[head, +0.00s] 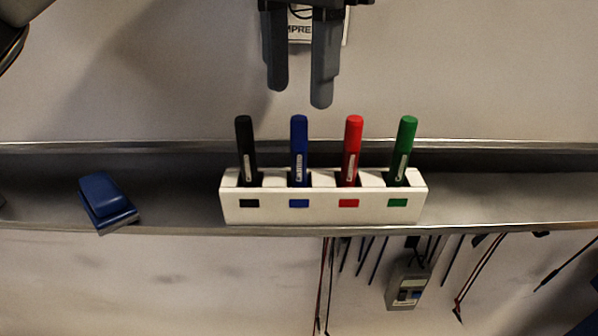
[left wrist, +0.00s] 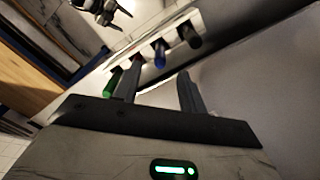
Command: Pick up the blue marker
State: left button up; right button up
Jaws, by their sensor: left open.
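The blue marker (head: 299,150) stands upright in the second slot from the left of a white holder (head: 324,209), above a blue square. It also shows between my fingers in the left wrist view (left wrist: 160,54). My left gripper (head: 299,97) is open and empty, its fingertips just above the blue marker's cap in the head view and apart from it. In the left wrist view, the left gripper (left wrist: 157,76) has a finger to each side of the blue marker. A dark gripper-like part, likely my right gripper (left wrist: 101,11), shows small at the top left there.
A black marker (head: 246,150), a red marker (head: 352,150) and a green marker (head: 403,150) stand in the other slots. The holder sits on a metal ledge (head: 500,200). A blue eraser-like block (head: 105,200) lies left of it. A meter (head: 407,288) and leads hang below.

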aim_at(299, 148)
pick_arm(q)
notch_tip(299, 148, down, 8)
jog(key=shift+f, duration=0.25)
grip_shut()
dwell(0.3)
